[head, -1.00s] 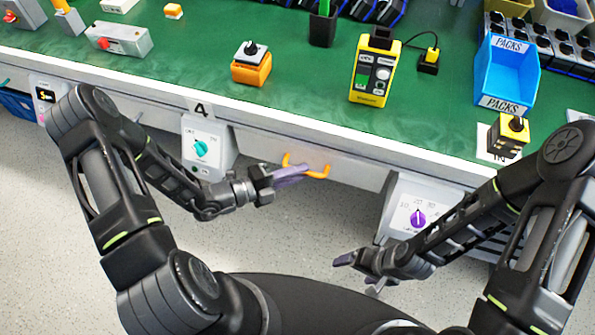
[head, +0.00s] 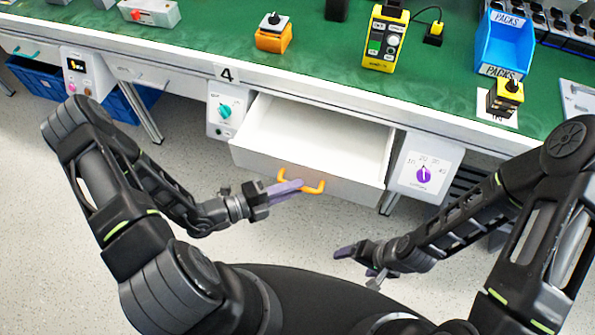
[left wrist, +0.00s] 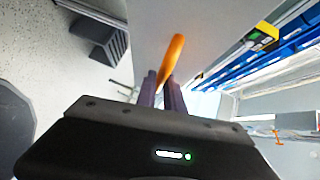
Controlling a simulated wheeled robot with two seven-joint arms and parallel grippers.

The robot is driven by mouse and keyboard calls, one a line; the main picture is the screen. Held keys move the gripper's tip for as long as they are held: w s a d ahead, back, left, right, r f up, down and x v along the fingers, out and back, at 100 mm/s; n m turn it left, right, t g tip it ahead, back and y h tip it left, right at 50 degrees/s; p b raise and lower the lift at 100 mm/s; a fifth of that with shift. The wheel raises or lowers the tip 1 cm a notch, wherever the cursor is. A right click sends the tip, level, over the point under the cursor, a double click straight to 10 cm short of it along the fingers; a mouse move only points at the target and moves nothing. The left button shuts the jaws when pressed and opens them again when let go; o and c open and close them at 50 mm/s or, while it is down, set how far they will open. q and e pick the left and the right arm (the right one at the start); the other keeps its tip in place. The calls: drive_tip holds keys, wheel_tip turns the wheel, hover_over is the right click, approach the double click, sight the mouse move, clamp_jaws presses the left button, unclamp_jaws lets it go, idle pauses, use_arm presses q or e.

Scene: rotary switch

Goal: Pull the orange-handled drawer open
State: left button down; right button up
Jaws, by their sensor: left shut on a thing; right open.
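The white drawer (head: 345,190) under the bench stands open, pulled well out, and its inside looks empty. Its orange handle (head: 316,189) is on the drawer front. My left gripper (head: 298,186) is shut on the orange handle, with its purple fingers at the handle's left part. In the left wrist view the orange handle (left wrist: 172,58) sits between the two purple fingers (left wrist: 161,90). My right gripper (head: 356,262) is open and empty, below and to the right of the drawer, apart from it.
A panel with a teal knob (head: 224,111) is left of the drawer, and one with a purple knob (head: 423,175) is right of it. The green bench top (head: 330,75) holds a yellow device (head: 385,38) and a blue bin (head: 497,43). The floor in front is clear.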

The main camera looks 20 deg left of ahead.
use_arm(q)
drive_tip(key=s, duration=0.3)
drive_tip(key=shift+a, duration=0.1)
drive_tip(key=c, duration=1.5)
unclamp_jaws()
drive_tip(key=shift+o, duration=0.2)
drive_tip(key=shift+a, duration=0.1)
drive_tip(key=v, duration=0.7)
drive_tip(key=shift+s+a, duration=0.15)
drive_tip(key=shift+a, duration=0.1)
drive_tip(key=shift+r, duration=0.1)
